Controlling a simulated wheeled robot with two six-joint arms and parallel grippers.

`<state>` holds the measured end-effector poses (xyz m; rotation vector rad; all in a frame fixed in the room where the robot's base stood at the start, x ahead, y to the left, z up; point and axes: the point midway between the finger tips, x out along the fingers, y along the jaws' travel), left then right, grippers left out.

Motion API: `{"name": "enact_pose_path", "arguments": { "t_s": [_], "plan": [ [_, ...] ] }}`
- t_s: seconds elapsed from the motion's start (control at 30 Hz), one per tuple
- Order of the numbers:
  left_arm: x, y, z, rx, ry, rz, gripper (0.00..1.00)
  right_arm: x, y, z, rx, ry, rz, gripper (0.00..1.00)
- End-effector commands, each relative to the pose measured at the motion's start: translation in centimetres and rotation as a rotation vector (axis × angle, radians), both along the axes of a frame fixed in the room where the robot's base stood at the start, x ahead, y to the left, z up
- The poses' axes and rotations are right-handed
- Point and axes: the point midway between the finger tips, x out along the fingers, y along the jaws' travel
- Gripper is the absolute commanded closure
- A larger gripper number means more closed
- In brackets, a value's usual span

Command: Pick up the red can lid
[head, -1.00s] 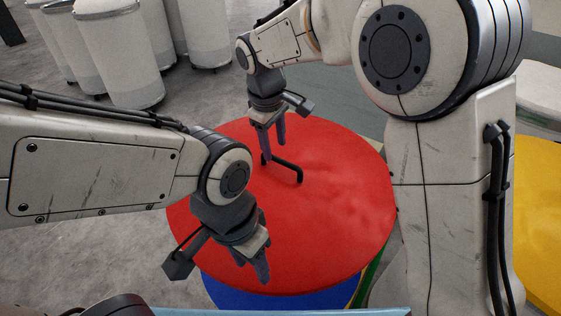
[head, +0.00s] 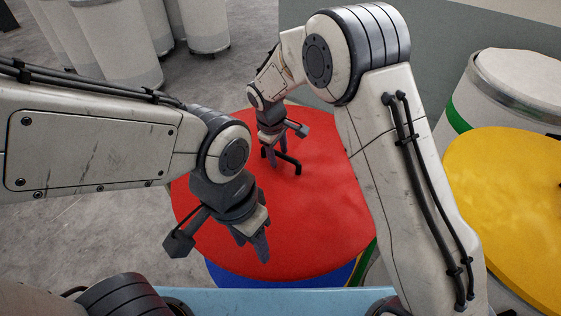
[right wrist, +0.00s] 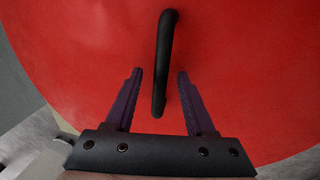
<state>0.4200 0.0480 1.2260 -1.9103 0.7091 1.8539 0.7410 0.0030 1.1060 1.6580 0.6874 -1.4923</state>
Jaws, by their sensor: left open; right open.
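The red can lid (head: 310,220) is a large round disc with a black bar handle (head: 287,161). In the right wrist view the handle (right wrist: 163,65) runs lengthwise, and its near end lies between the fingertips. My right gripper (head: 272,155) is open at the handle; its two fingers (right wrist: 160,72) stand apart on either side, with gaps to the handle. My left gripper (head: 256,245) is open and empty over the near left part of the lid. Part of the lid's right side is hidden by my right arm.
A blue drum (head: 285,272) shows under the lid's front edge. A yellow lid (head: 510,205) is at the right, near a white can with a green band (head: 457,117). Several white cans (head: 120,45) stand at the back left. Grey floor is clear at the left.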

Motion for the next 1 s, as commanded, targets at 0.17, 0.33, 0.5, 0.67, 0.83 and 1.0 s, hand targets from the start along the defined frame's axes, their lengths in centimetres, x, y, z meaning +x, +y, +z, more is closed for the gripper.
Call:
{"name": "enact_pose_path", "arguments": {
  "t_s": [0.17, 0.33, 0.5, 0.67, 0.83, 1.0],
  "plan": [
    [-0.01, 0.01, 0.10, 0.001, 0.001, 0.000, 0.50, 0.06, -0.05, -0.47, 0.000, 0.000, 0.000, 0.45],
    [-0.02, 0.02, 0.08, 0.001, 0.001, 0.000, 0.50, 0.04, -0.04, -0.46, 0.000, 0.000, 0.000, 0.72],
    [-0.01, 0.01, 0.08, 0.001, 0.001, 0.000, 0.50, 0.04, -0.04, -0.44, 0.000, 0.000, 0.000, 1.00],
    [-0.01, 0.01, 0.08, 0.001, 0.001, 0.000, 0.50, 0.04, -0.03, -0.41, 0.000, 0.000, 0.000, 1.00],
    [-0.01, 0.01, 0.09, 0.001, 0.001, 0.000, 0.50, 0.05, -0.03, -0.39, 0.000, 0.000, 0.000, 1.00],
    [-0.01, 0.01, 0.09, 0.000, 0.000, 0.000, 0.50, 0.06, -0.03, -0.36, 0.000, 0.000, 0.000, 1.00]
  ]
}}
